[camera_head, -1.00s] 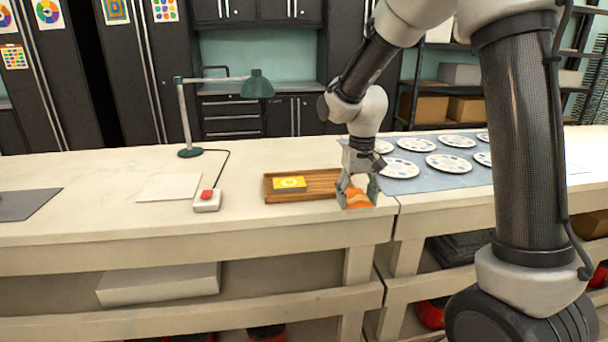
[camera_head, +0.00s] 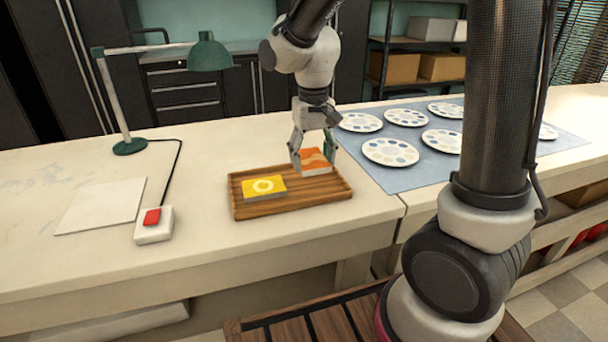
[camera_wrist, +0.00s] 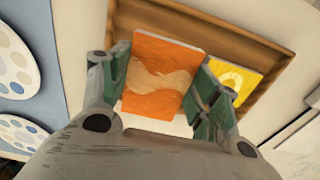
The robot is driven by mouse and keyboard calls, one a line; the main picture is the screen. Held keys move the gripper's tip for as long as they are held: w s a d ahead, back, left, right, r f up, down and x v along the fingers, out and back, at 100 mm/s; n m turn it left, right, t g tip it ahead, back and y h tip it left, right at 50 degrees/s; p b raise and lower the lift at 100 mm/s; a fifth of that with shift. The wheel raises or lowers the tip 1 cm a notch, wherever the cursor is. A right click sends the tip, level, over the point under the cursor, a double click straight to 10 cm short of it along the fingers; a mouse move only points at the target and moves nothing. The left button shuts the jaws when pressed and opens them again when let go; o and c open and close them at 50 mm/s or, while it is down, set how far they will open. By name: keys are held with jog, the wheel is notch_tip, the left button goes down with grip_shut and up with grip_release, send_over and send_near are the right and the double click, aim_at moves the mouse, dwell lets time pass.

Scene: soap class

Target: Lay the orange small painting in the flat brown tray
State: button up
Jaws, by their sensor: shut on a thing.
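The orange small painting (camera_head: 316,162) has a pale wavy band across it and also fills the middle of the wrist view (camera_wrist: 162,78). My gripper (camera_head: 314,160) is shut on it, one finger at each side edge. The flat brown tray (camera_head: 292,202) is wooden with a low rim, and it also shows in the wrist view (camera_wrist: 275,45). In the head view the painting appears over the tray's right part; whether it touches the tray I cannot tell. A yellow small painting (camera_head: 264,188) with a pale ring lies in the tray's left part.
Left of the tray are a white box with a red button (camera_head: 153,225), a white sheet (camera_head: 103,205) and a green desk lamp (camera_head: 208,52). Right of it, several palettes (camera_head: 391,152) lie on a blue-grey mat (camera_head: 400,180).

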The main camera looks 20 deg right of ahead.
aim_at(312, 185)
jog(key=shift+f, duration=2.65)
jog(key=shift+f, duration=0.1)
jog(key=o, duration=0.9)
notch_tip(312, 185, up, 12)
jog(key=shift+s+d+r, duration=0.1)
jog(key=shift+d+r, duration=0.05)
jog(key=shift+r, duration=0.1)
jog(key=s+d+r+t, duration=0.1)
jog(key=s+d, duration=0.4)
jog(key=s, duration=0.1)
jog(key=s+d+r+t, duration=0.2)
jog(key=s+d, duration=0.2)
jog(key=s, duration=0.1)
jog(key=s+d+r+t, duration=0.1)
jog(key=s+d+r, duration=0.1)
jog(key=s+d, duration=0.3)
jog(key=shift+s+d, duration=0.3)
jog(key=shift+s, duration=0.55)
